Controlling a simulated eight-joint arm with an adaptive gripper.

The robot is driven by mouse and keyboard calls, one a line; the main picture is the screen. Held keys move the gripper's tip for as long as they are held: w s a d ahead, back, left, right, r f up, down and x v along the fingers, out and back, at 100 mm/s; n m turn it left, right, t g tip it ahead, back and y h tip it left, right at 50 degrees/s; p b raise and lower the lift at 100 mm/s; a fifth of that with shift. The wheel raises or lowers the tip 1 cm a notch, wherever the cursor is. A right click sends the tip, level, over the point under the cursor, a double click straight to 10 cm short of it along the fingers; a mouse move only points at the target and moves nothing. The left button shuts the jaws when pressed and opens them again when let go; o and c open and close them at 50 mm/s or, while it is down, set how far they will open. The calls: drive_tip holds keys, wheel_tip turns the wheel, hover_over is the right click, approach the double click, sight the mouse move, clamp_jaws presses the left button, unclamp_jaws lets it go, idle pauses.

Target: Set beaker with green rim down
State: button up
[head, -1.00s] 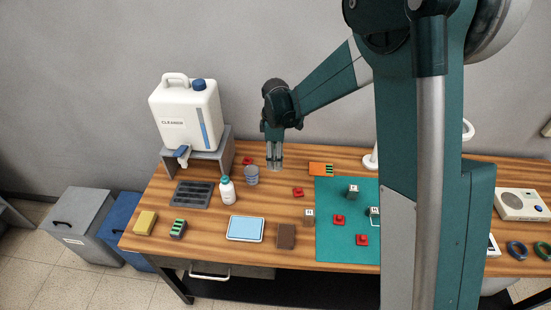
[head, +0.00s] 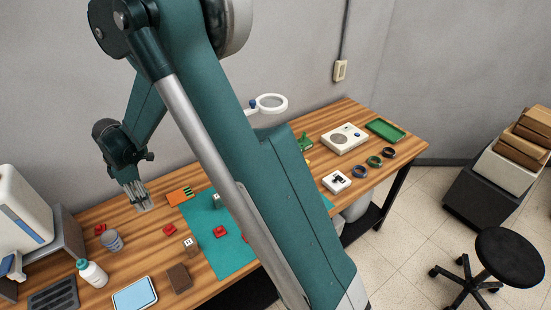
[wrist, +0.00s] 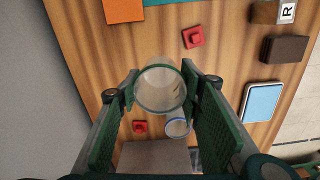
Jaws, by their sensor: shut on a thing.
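My gripper (wrist: 160,86) is shut on a clear beaker with a green rim (wrist: 160,92), with one finger on each side of it. In the head view my gripper (head: 134,187) points down over the back left part of the wooden table, and the beaker (head: 143,204) shows faintly between and below the fingers. It is upright or nearly so. I cannot tell whether its base touches the wood. A second beaker with a blue rim (wrist: 178,127) stands close by; it also shows in the head view (head: 113,241).
A red piece (head: 100,229) lies near the blue-rimmed beaker. An orange card (head: 180,195) and a teal mat (head: 230,258) lie to the right. A white bottle (head: 92,273) and a grey stand (head: 68,232) are to the left. Bare wood surrounds the held beaker.

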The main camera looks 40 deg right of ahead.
drive_tip(key=w+d+m, duration=0.2)
drive_tip(key=d+m, duration=0.2)
drive_tip(key=d, duration=1.6)
drive_tip(key=w+d+m, duration=0.2)
drive_tip(key=d+m, duration=0.2)
drive_tip(key=d, duration=1.6)
drive_tip(key=s+d+m, duration=0.3)
drive_tip(key=s+d, duration=0.2)
drive_tip(key=d, duration=0.7)
drive_tip(key=s+d+m+b, duration=0.1)
drive_tip(key=s+d, duration=0.4)
drive_tip(key=d, duration=0.8)
drive_tip(key=s+d+m, duration=0.4)
drive_tip(key=s+d, duration=0.1)
drive_tip(key=d, duration=0.8)
drive_tip(key=shift+s+d+r+m+b, duration=0.15)
drive_tip(key=shift+s+d+m+b, duration=0.05)
drive_tip(key=shift+s+m+b, duration=0.15)
drive_tip(key=shift+f, duration=3.15)
drive_tip(key=shift+f, duration=1.85)
drive_tip(key=shift+f, duration=0.2)
